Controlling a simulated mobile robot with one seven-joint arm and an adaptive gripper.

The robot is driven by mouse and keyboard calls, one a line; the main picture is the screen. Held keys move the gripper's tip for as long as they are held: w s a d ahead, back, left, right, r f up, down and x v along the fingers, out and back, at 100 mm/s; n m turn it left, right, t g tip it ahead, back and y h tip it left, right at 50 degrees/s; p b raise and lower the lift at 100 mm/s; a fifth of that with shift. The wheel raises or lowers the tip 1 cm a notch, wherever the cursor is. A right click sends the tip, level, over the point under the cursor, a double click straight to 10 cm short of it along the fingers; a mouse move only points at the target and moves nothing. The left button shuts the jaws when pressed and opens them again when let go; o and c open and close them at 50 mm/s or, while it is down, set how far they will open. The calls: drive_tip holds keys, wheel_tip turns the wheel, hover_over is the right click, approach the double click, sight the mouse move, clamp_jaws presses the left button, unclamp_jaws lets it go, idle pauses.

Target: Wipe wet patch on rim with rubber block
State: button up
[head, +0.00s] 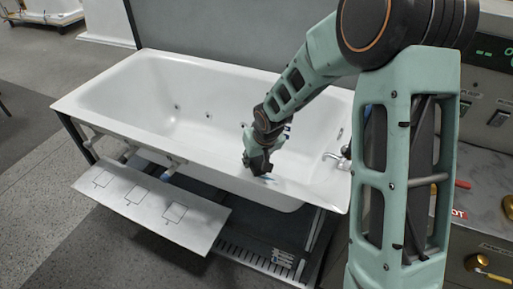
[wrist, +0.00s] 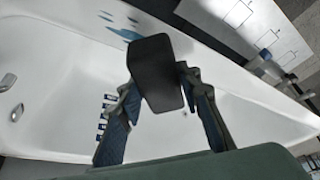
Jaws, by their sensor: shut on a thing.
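My gripper (wrist: 160,88) is shut on a dark rubber block (wrist: 158,70), which sits between its two fingers in the wrist view. In the head view my gripper (head: 258,168) is over the near rim of the white bathtub (head: 165,110), toward the tub's right end. The wet patch (wrist: 121,32) shows as several blue smears on the white rim, just beyond the block's upper left edge. A bit of blue also shows beside the gripper in the head view (head: 268,178). I cannot tell whether the block touches the rim; its underside is hidden.
A pale panel with marked squares (head: 150,205) lies in front of the tub, lower than the rim. A chrome tap (head: 338,158) stands at the tub's right end. A control panel (head: 490,100) with gauges and valves is at the far right.

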drive_tip(key=shift+r+p, duration=1)
drive_tip(key=shift+r, duration=0.85)
